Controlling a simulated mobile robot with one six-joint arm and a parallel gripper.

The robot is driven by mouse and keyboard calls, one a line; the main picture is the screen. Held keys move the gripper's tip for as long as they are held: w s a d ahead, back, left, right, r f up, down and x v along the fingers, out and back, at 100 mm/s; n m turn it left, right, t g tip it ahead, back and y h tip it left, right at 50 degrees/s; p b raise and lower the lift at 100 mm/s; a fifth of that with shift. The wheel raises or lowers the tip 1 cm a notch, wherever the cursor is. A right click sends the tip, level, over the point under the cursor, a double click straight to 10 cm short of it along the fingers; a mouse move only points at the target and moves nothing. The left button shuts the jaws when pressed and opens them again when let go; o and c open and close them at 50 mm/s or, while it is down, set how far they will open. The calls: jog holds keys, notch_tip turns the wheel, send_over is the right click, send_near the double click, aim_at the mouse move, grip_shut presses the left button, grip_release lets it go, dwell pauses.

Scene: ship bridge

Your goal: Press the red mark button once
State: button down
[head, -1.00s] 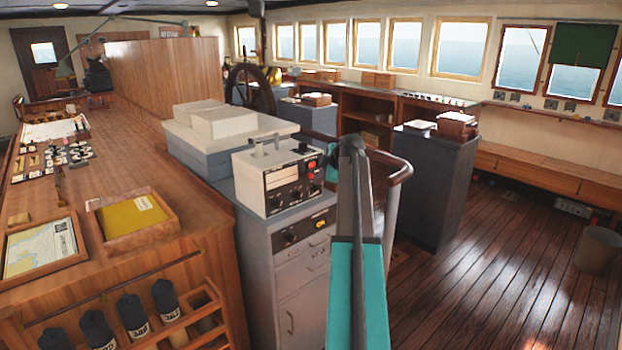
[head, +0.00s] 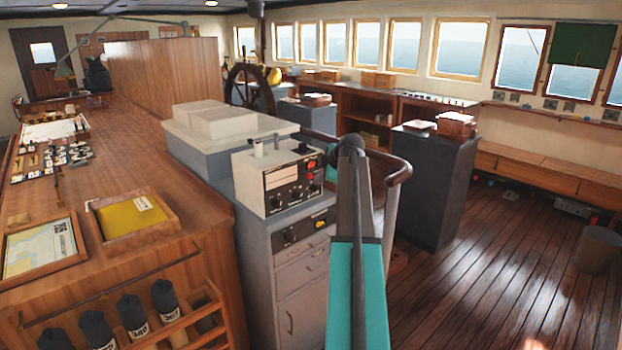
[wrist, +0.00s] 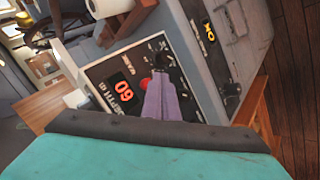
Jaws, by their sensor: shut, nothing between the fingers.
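The depth instrument (head: 268,205) is a pale box with a dark front panel on a grey cabinet. In the wrist view its black panel (wrist: 112,74) shows a lit orange-red 60. The red mark button (wrist: 146,84) sits on the panel beside the number, close to the left side of my fingers and partly covered by them. My gripper (wrist: 160,76) is shut and empty, with its purple-grey fingers pointing at the panel. I cannot tell whether the tips touch it. In the head view my gripper is hidden or too small to make out.
A grey cabinet (head: 285,280) stands under the instrument. A wooden chart counter (head: 120,170) with trays lies to the left. A curved wooden rail (head: 400,172) and a dark pedestal (head: 440,190) stand to the right. Open plank floor (head: 490,270) lies at the right.

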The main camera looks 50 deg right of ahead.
jog(key=shift+w+b, duration=0.4)
jog(key=shift+w, duration=0.55)
dwell(1.5)
jog(key=shift+s, duration=0.1)
dwell(0.4)
jog(key=shift+s, duration=0.85)
jog(key=shift+s, duration=0.1)
jog(key=shift+s+a+b, duration=0.2)
jog(key=shift+s+b, duration=0.3)
jog(key=shift+s, duration=1.95)
jog(key=shift+f, duration=0.1)
